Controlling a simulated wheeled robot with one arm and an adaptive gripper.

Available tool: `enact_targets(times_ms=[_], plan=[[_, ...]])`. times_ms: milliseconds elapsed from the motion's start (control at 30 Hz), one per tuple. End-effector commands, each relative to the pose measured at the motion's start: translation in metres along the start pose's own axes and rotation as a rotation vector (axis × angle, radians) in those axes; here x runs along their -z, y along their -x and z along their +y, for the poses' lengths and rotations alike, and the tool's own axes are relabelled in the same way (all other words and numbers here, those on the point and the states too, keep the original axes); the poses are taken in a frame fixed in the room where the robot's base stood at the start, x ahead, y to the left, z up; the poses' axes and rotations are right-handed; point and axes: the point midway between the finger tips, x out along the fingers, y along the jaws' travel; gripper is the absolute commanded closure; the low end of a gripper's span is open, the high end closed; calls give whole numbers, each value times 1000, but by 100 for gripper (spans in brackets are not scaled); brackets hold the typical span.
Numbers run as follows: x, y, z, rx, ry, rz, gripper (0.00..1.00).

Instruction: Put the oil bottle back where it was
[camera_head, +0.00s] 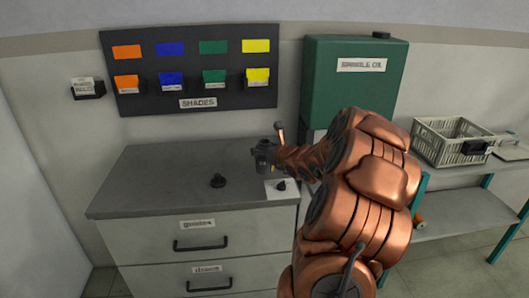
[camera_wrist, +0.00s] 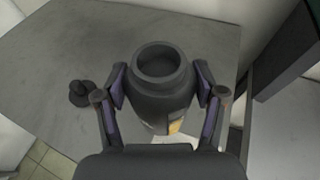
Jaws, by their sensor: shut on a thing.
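My gripper (camera_wrist: 160,88) is shut on a dark grey bottle with a round open neck (camera_wrist: 163,72), which I take to be the oil bottle. The fingers press on both sides of it, and an orange patch shows low on its side. In the head view my gripper (camera_head: 264,158) is over the right part of the grey cabinet top, close to a white pad (camera_head: 272,194). The bottle is small there and partly merged with the gripper. Whether its base touches the cabinet top cannot be told.
A black knob-like piece (camera_head: 218,181) stands on the cabinet top (camera_head: 150,185), left of the gripper. A green spindle oil tank (camera_head: 350,90) stands behind, with a crate (camera_head: 446,142) at right. The cabinet top's left side is clear.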

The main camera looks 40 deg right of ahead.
Motion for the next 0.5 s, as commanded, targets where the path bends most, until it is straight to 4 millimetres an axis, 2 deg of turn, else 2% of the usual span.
enact_targets(times_ms=[100,433,500], plan=[[-3,-9,-7,3,-2,2,86],[-6,-22,-11,0,0,1,86],[4,-24,-11,-1,-4,2,86]])
